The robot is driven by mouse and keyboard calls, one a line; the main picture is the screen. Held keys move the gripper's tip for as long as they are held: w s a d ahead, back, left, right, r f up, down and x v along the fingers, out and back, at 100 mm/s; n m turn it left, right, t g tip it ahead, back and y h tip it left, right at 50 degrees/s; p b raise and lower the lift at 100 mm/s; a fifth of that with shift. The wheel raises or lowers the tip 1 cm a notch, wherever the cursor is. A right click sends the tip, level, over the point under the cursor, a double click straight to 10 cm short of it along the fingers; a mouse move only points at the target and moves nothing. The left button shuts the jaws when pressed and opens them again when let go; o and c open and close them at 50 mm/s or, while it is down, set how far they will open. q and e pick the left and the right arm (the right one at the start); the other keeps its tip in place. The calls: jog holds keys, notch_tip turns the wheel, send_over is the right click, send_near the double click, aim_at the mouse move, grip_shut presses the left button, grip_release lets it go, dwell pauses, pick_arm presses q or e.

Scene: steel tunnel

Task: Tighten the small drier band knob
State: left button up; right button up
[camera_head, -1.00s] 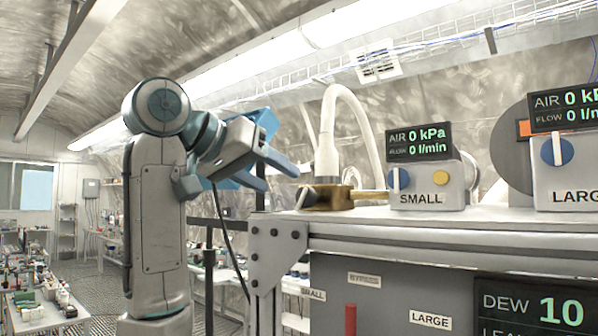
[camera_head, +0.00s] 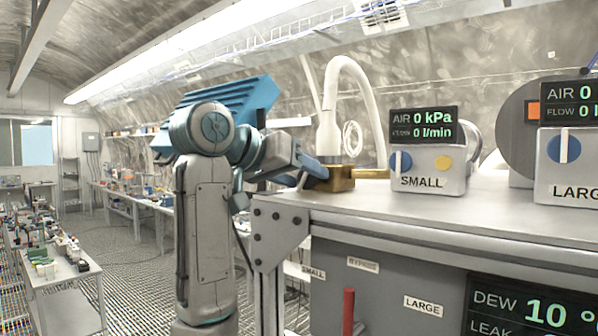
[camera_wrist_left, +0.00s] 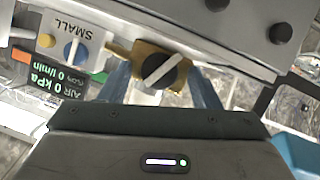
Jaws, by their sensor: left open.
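A brass block (camera_head: 340,179) sits on the bench's left end below a white hose fitting. In the left wrist view the brass block (camera_wrist_left: 145,52) carries a round black knob (camera_wrist_left: 166,74) with a white bar lying diagonally. My left gripper (camera_head: 308,172) is at the left side of the block in the head view, and its arm hides the knob there. In the wrist view the open blue fingers of my left gripper (camera_wrist_left: 160,82) lie on either side of the knob. Whether they touch it I cannot tell. My right gripper is not in view.
The SMALL panel box (camera_head: 428,167) with a blue knob and yellow button stands right of the block, reading 0 kPa. The LARGE box (camera_head: 568,172) is farther right. The bench top (camera_head: 400,210) is clear in front. A white hose (camera_head: 345,70) arches above the block.

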pick_arm(q)
jog(key=c, duration=1)
jog(key=shift+s+f+b, duration=0.1)
jog(key=shift+b, duration=0.55)
jog(key=m+b, duration=0.1)
jog(key=b, duration=0.1)
jog(key=m+t+y+b, duration=0.1)
jog(key=b, duration=0.1)
jog(key=m+y+b, duration=0.1)
jog(key=b, duration=0.1)
jog(key=shift+s+d+m+t, duration=0.1)
jog(key=shift+d+m+t, duration=0.15)
jog(key=shift+m+t, duration=0.05)
jog(key=shift+m+y+b, duration=0.4)
jog(key=shift+m+b, duration=0.1)
jog(key=shift+b, duration=0.65)
jog(key=shift+t, duration=0.3)
jog(key=o, duration=1)
